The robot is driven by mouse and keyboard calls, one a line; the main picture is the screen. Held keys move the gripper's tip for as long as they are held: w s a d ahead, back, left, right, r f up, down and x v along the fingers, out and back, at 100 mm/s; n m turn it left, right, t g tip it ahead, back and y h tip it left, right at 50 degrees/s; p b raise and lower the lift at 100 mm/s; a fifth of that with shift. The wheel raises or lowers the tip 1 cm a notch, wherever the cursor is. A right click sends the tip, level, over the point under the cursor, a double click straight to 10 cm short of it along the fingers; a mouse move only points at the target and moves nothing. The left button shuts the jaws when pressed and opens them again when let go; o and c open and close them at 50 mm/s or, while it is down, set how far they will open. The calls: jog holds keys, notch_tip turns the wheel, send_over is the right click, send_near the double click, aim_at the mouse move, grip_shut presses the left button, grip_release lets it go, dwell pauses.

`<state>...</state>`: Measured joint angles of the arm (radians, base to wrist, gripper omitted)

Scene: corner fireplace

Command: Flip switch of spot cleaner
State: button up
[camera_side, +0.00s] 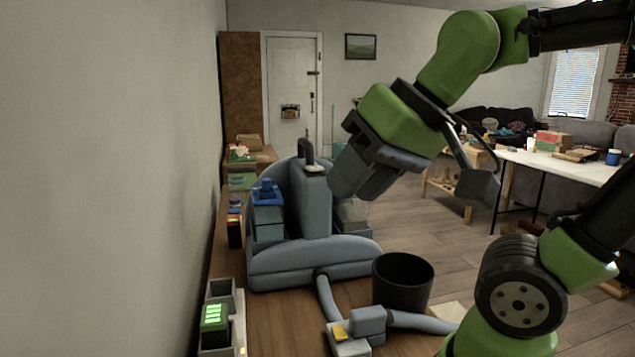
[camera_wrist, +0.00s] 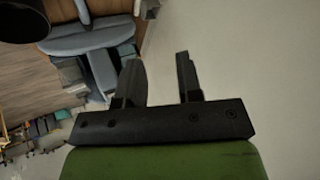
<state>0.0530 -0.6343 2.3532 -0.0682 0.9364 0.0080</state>
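The spot cleaner (camera_side: 316,205) is a grey-blue machine standing on the wooden table. It has a dark handle (camera_side: 305,150) and a small pale part (camera_side: 314,168) on top; I cannot tell whether that is the switch. A tank with a blue cap (camera_side: 267,190) is on its left side. The cleaner also shows at the upper left of the wrist view (camera_wrist: 85,38). My gripper (camera_wrist: 160,75) has its two fingers apart with nothing between them. In the side view my gripper (camera_side: 350,190) is just right of the cleaner's upper body; contact cannot be told.
A black round bin (camera_side: 403,282) stands front right of the cleaner. The hose (camera_side: 327,298) leads to a nozzle (camera_side: 352,330) at the table's front. A grey tray with a green-lit item (camera_side: 214,318) is at front left. The wall (camera_side: 110,180) runs close along the left.

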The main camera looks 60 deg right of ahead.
jog(key=shift+m+h, duration=0.5)
jog(key=shift+h, duration=0.3)
jog(key=w+d+r, duration=0.2)
jog(key=w, duration=0.1)
jog(key=w+d+r, duration=0.1)
jog(key=w+d, duration=0.1)
jog(key=shift+w+r, duration=0.15)
jog(key=shift+r, duration=0.05)
grip_shut()
jog(key=w+d+r+m+g+h, duration=0.1)
jog(key=w+d+r+h, duration=0.1)
jog(key=w+d, duration=0.3)
jog(key=w+d+r+m+g+h, duration=0.1)
jog(key=w+d, duration=0.4)
jog(key=d, duration=0.6)
jog(key=shift+w+d+r+m+h, duration=0.2)
jog(key=shift+d+r+m+h, duration=0.2)
jog(key=shift+m+h, duration=0.45)
